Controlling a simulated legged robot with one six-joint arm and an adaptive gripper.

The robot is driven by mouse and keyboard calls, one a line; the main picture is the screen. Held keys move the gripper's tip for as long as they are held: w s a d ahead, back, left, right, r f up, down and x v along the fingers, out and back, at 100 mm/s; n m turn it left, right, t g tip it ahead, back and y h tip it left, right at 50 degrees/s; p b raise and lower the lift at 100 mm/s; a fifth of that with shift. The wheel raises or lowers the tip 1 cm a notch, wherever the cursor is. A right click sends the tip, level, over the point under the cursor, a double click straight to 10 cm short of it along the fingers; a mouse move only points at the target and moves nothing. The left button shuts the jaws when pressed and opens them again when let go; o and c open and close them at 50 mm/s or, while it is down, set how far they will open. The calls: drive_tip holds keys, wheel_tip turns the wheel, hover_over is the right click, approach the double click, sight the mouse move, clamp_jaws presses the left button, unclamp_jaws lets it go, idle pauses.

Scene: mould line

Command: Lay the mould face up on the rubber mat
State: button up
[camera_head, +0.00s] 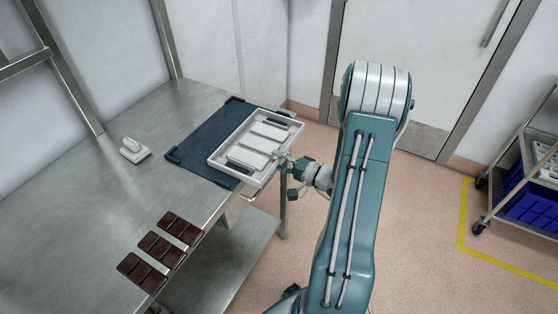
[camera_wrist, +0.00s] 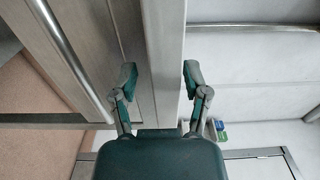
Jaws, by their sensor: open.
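The mould (camera_head: 216,160) is a pale rectangular frame with several white oblong panels showing on its upper side and dark patches near its ends. It lies over the dark blue rubber mat (camera_head: 196,143), with its right side reaching past the mat's edge. I cannot tell whether it rests fully flat. My gripper (camera_head: 283,157) is at the mould's right long side, with its fingers open. In the wrist view my gripper (camera_wrist: 160,75) has its two fingers apart, either side of a pale band; whether they touch it is unclear.
The mat lies on a steel table (camera_head: 95,190). Three dark chocolate bars (camera_head: 160,250) lie near its front edge, and a white hand tool (camera_head: 134,150) sits at the left. The left of the tabletop is clear. A trolley with a blue crate (camera_head: 530,208) stands at far right.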

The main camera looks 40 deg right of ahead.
clamp_jaws()
drive_tip(key=shift+r, duration=1)
drive_tip(key=shift+r, duration=3.05)
drive_tip(key=r+v, duration=0.3)
drive_tip(key=v, duration=0.9)
drive_tip(key=r+v, duration=0.3)
drive_tip(key=v, duration=0.9)
drive_tip(key=shift+s, duration=0.1)
